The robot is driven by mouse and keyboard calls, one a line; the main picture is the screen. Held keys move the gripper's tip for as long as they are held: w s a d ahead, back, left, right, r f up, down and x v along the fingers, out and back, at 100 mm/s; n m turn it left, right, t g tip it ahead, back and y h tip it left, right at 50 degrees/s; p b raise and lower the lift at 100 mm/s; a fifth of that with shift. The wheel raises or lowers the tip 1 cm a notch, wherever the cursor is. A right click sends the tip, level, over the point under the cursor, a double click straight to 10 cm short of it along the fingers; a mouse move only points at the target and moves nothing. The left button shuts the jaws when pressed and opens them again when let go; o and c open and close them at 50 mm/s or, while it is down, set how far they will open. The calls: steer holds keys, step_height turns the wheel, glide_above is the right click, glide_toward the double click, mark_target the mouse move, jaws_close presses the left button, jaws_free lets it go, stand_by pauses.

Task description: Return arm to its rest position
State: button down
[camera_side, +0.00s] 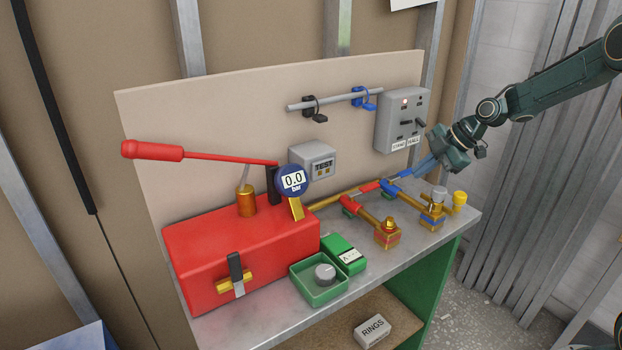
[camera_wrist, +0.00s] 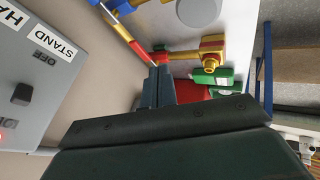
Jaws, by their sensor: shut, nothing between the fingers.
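My gripper (camera_side: 418,170) is at the right of the bench in the side view, in front of the backboard and just below the grey switch box (camera_side: 402,118). Its fingers point down and left, above the brass pipework. In the wrist view the fingers of my gripper (camera_wrist: 159,80) lie together, shut and empty. Their tips overlap the red and brass pipe in that view; I cannot tell the gap. The blue valve handle (camera_side: 389,187) shows close to the fingertips in the side view.
A red pump (camera_side: 240,255) with a long red lever (camera_side: 155,151) and a gauge (camera_side: 293,180) fills the left of the bench. A green tray (camera_side: 318,292) and green box (camera_side: 342,254) stand in front. Brass valves (camera_side: 388,236) line the right. Metal studs (camera_side: 540,180) stand behind my arm.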

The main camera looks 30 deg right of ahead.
steer(key=s+a+r+m+h, duration=0.3)
steer(key=s+a+r+m, duration=0.4)
steer(key=s+a+r, duration=0.6)
steer(key=s+a+m+h, duration=0.1)
steer(key=s+m, duration=0.7)
steer(key=s, duration=1.1)
steer(key=shift+s+a+f+m+g, duration=0.15)
steer(key=shift+s+a+m+g, duration=0.1)
steer(key=shift+m+g, duration=0.05)
